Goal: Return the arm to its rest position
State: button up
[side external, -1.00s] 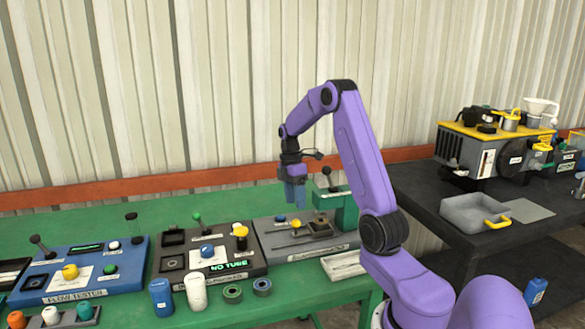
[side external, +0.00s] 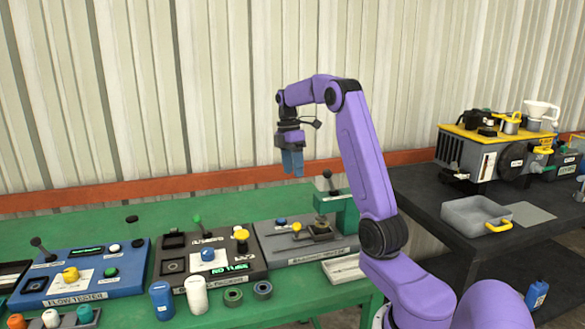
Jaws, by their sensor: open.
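My gripper (side external: 292,163) hangs pointing down in the air above the back of the green bench (side external: 150,217). It is well above the grey machine (side external: 290,243) with the yellow knob and black lever, and touches nothing. Its blue fingers are seen nearly side-on, so the gap between them is hard to see. Nothing shows held in it. My purple arm is bent, rising from the lower right and reaching left at the top.
A blue flow tester (side external: 80,283) and a dark machine with a lit display (side external: 205,258) stand on the bench. A blue bottle (side external: 161,301), white bottle (side external: 196,295) and two rings (side external: 233,296) stand in front. A dark table (side external: 440,210) holds a grey tray (side external: 470,213). Air around my gripper is clear.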

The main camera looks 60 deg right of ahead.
jog(key=s+a+h, duration=0.1)
jog(key=s+a, duration=0.1)
jog(key=a, duration=1.1)
jog(key=s+a, duration=0.2)
jog(key=a, duration=1.2)
jog(key=s+a+f, duration=0.2)
jog(key=s+a, duration=0.1)
jog(key=s, duration=0.4)
jog(key=s+a+f+n+t, duration=0.1)
jog(key=s+a+f, duration=0.1)
jog(key=s, duration=0.5)
jog(key=s+a+f+t, duration=0.1)
jog(key=s+a+f, duration=0.1)
jog(key=s, duration=0.5)
jog(key=shift+s+a, duration=0.3)
jog(key=shift+a, duration=0.55)
